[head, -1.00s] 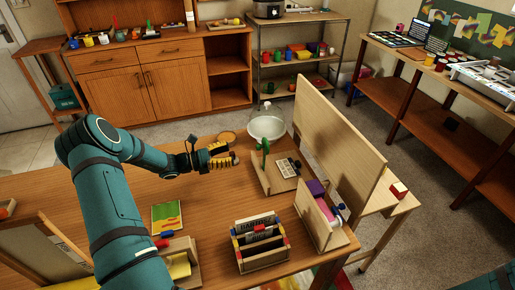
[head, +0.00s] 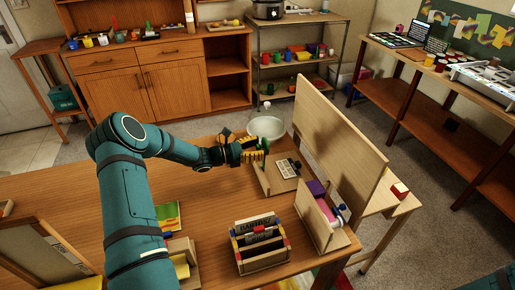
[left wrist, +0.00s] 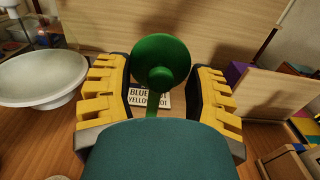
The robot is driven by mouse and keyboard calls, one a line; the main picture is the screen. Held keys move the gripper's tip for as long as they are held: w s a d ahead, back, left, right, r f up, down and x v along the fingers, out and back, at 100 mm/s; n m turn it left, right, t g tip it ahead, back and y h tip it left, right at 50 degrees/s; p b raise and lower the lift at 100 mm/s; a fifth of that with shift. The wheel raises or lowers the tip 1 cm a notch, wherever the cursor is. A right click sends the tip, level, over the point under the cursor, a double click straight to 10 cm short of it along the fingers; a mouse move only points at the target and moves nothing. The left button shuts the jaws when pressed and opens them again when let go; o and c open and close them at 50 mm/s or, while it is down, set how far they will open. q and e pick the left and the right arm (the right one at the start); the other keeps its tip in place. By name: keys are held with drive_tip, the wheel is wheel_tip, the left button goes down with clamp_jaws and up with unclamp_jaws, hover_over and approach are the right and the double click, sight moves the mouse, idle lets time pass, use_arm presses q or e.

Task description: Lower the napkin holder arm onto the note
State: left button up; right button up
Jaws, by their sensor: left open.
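The green napkin holder arm (head: 265,145) stands raised on a wooden base (head: 267,187). In the left wrist view its round green knob (left wrist: 160,58) and stem show between my fingers. The note (head: 287,168) is a pale card with dark print lying on the base. My right gripper is out of view.
A tall wooden panel (head: 335,135) stands just right of the base. A white bowl (head: 266,127) is behind the gripper. A wooden caddy (head: 260,250) and an upright holder with purple and pink items (head: 318,215) stand nearer. The table's middle is clear.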

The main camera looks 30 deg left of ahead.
use_arm(q)
clamp_jaws()
